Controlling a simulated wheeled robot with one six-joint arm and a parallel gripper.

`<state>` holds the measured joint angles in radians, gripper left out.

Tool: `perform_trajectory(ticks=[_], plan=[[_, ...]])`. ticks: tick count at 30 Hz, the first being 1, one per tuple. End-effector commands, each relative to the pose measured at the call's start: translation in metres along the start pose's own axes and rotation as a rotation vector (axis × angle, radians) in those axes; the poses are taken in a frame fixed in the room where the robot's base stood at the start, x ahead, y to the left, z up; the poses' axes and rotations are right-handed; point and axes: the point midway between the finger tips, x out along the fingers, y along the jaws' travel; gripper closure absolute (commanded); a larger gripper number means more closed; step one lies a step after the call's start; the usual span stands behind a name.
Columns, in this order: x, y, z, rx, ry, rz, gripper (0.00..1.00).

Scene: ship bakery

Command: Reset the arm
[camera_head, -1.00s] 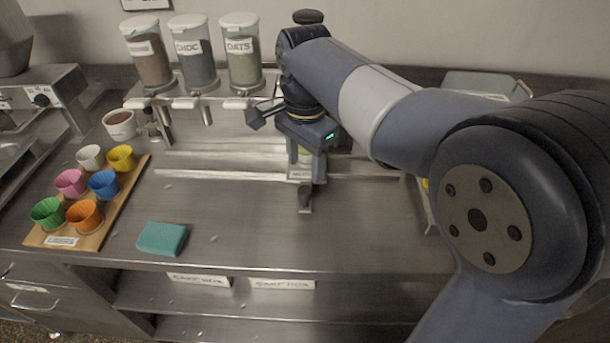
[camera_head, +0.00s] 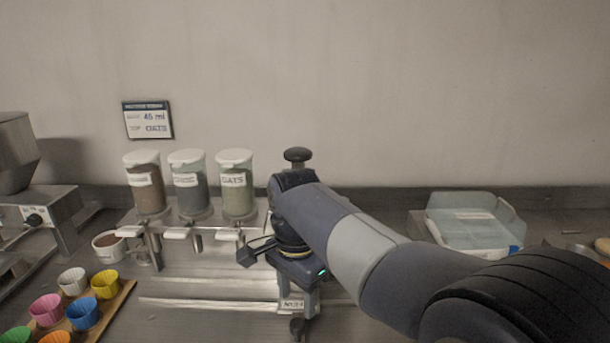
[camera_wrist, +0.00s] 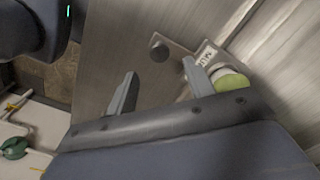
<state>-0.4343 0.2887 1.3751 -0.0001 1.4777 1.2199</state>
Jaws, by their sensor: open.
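My gripper (camera_head: 299,282) hangs at the end of my arm, pointing down over the steel counter, right of the dispensers. In the wrist view its two fingers stand apart (camera_wrist: 158,68) with nothing held between them.
Three dispensers, including OATS (camera_head: 235,190), stand left of my arm. Muffin cups (camera_head: 83,313) sit on a wooden board (camera_head: 123,296) at lower left, near a brown-filled cup (camera_head: 108,243). A clear bin (camera_head: 475,228) stands right. A wall sign (camera_head: 148,120) reads 45 ml, OATS.

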Motion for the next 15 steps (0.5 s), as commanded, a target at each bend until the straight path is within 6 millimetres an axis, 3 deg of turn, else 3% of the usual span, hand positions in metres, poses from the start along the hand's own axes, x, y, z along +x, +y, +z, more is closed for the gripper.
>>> perform_trajectory(ticks=[9, 15], plan=[[0.063, 0.001, 0.0, 0.0, -0.001, 0.004, 0.5], [0.07, 0.011, -0.011, 0.003, 0.0, -0.001, 0.5]])
